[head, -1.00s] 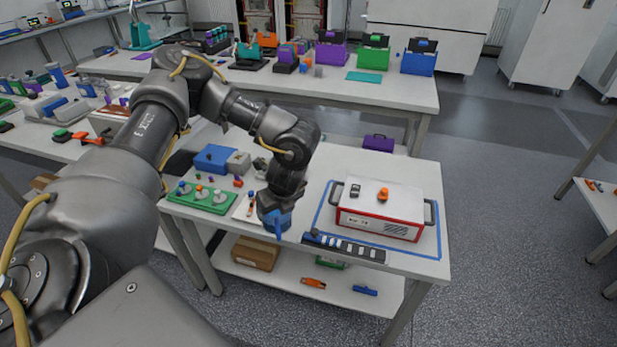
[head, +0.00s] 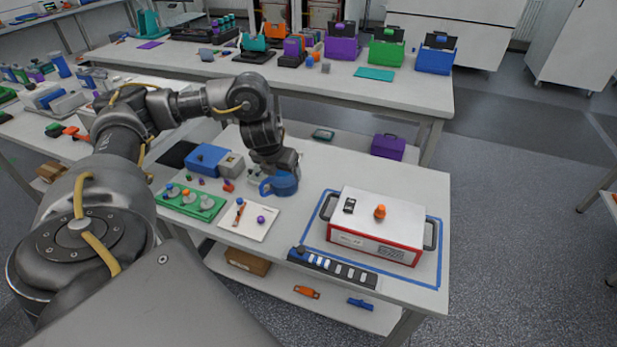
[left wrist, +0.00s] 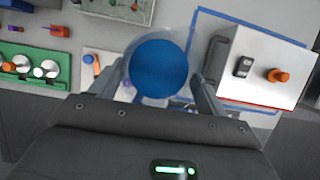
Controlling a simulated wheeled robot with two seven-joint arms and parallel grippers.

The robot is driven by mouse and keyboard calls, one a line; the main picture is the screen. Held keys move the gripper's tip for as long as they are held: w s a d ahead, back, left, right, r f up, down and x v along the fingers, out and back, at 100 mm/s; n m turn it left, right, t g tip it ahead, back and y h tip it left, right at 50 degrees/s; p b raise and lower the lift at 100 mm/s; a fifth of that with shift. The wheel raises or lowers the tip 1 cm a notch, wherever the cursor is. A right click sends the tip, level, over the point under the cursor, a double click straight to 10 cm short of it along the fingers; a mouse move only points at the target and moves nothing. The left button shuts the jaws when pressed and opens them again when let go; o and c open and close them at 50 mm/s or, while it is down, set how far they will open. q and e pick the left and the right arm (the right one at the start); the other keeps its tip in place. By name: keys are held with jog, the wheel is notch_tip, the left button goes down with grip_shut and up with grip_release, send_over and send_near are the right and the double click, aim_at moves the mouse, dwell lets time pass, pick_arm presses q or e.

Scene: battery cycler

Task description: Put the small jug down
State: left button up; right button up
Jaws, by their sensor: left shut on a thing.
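The small jug (head: 280,184) is blue and sits at the end of my left arm, over the middle of the near table. My left gripper (head: 277,170) is shut on it. In the left wrist view the jug's round blue top (left wrist: 158,68) lies between the two fingers. I cannot tell whether its base touches the table. Its handle side points left in the head view. My right gripper is not in view.
A white tray (head: 262,233) with small parts lies in front of the jug. A green rack (head: 215,208) stands left. A red-and-white cycler box (head: 375,252) sits right inside blue tape. A black strip (head: 330,268) lies near the front edge. Bare table lies right of the jug.

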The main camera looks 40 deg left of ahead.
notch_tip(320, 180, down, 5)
jog(key=b, duration=0.6)
pick_arm(q)
jog(key=w+f, duration=0.8)
jog(key=w, duration=0.1)
jog(key=w+f+p, duration=0.1)
jog(key=w+f, duration=0.3)
jog(key=shift+w+a+f, duration=0.15)
jog(key=shift+w+a, duration=0.05)
jog(key=shift+w, duration=0.15)
jog(key=shift+f, duration=0.45)
jog(key=o, duration=1.1)
jog(key=shift+c, duration=0.2)
jog(key=shift+o, duration=0.7)
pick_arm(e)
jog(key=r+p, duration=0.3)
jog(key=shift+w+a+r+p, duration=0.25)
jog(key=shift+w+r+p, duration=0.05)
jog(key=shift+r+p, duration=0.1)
pick_arm(q)
jog(key=v, duration=1.2)
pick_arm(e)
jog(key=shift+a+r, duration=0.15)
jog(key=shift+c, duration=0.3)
